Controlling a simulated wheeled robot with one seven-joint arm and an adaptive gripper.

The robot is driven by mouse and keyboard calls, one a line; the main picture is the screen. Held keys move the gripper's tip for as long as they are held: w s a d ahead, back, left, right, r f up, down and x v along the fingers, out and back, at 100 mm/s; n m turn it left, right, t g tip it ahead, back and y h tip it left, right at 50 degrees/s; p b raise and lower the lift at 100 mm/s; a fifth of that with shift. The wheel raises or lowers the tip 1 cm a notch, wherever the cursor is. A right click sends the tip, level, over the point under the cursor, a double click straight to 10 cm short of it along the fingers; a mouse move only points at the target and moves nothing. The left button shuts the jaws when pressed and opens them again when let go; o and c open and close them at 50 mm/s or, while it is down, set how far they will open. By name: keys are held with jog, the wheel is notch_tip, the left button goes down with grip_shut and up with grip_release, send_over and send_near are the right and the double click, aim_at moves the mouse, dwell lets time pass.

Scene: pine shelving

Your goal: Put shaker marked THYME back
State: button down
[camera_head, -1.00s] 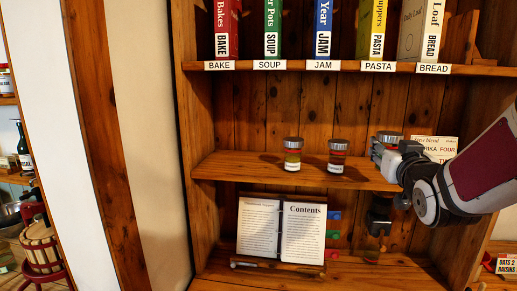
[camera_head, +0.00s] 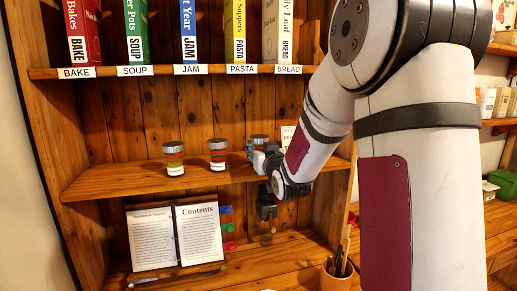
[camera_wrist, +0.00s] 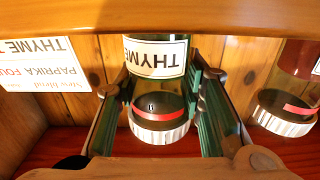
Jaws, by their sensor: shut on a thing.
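The shaker marked THYME (camera_wrist: 155,55) is between my gripper's fingers in the wrist view, where its label reads upside down and its ribbed lid shows. In the head view its lid (camera_head: 259,139) shows just above my gripper (camera_head: 262,157), at the right part of the middle shelf (camera_head: 130,180). The wooden band across the top of the wrist view hides its base, so I cannot tell whether it rests on the shelf. My gripper is shut on it. Two other shakers stand to its left, one on the left (camera_head: 173,158) and one nearer (camera_head: 217,155).
A card (camera_wrist: 40,65) naming thyme and paprika stands behind, beside the shaker. Labelled books line the upper shelf (camera_head: 215,69). An open book (camera_head: 175,235) stands below. A pot of utensils (camera_head: 337,275) is at lower right. The middle shelf's left part is clear.

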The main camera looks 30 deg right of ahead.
jog(key=c, duration=1.1)
grip_release()
jog(key=shift+f, duration=0.1)
jog(key=shift+s+r, duration=0.15)
jog(key=shift+r, duration=0.05)
jog(key=s+a+f+n+g+y, duration=0.1)
jog(key=s+a+g, duration=0.3)
jog(key=s+a, duration=0.3)
jog(key=s+a+f+n+g+y, duration=0.1)
jog(key=s+a+g, duration=0.3)
jog(key=s, duration=1.2)
jog(key=s+a+f+n+g+y, duration=0.1)
jog(key=s+a+f+g+y, duration=0.1)
jog(key=s+a, duration=0.9)
jog(key=shift+s+f+g+y, duration=0.1)
jog(key=shift+s+g+y, duration=0.4)
jog(key=shift+g, duration=0.4)
